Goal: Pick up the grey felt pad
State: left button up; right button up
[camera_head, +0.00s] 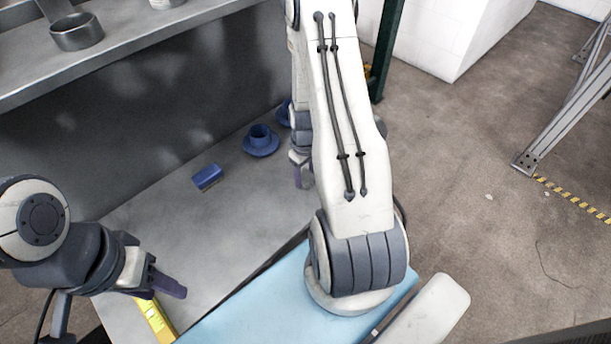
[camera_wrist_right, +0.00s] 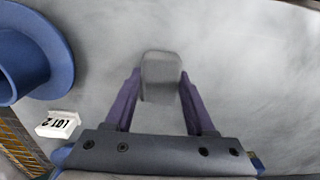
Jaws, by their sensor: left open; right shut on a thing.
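The grey felt pad (camera_wrist_right: 161,70) is a small rounded grey piece between the fingertips of my right gripper (camera_wrist_right: 160,78) in the right wrist view. The right gripper is shut on it, over a grey surface. In the head view, my right gripper (camera_head: 303,170) is at the right part of the grey bench, partly hidden by my arm. I cannot make out the pad there. My left gripper (camera_head: 166,284) is open and empty over the near left of the bench, away from the pad.
A blue flanged part (camera_head: 261,141) and a blue block (camera_head: 208,177) stand on the bench (camera_head: 190,235). A white "LOT 2" tag (camera_wrist_right: 58,124) lies near a blue flange. A yellow tool (camera_head: 155,319) lies near the left gripper. A shelf (camera_head: 140,36) overhangs the back.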

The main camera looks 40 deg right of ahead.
aim_at(305, 174)
jog(key=shift+r, duration=0.55)
notch_tip(305, 174, up, 3)
jog(key=shift+f+p, duration=0.1)
jog(key=shift+p, duration=0.75)
jog(key=s+d+r+p, duration=0.2)
jog(key=s+r, duration=0.5)
jog(key=s, duration=0.4)
jog(key=shift+s+d+p, duration=0.2)
jog(key=shift+d+p, duration=0.15)
jog(key=o, duration=0.5)
jog(key=c, duration=0.3)
jog(key=shift+c, duration=0.2)
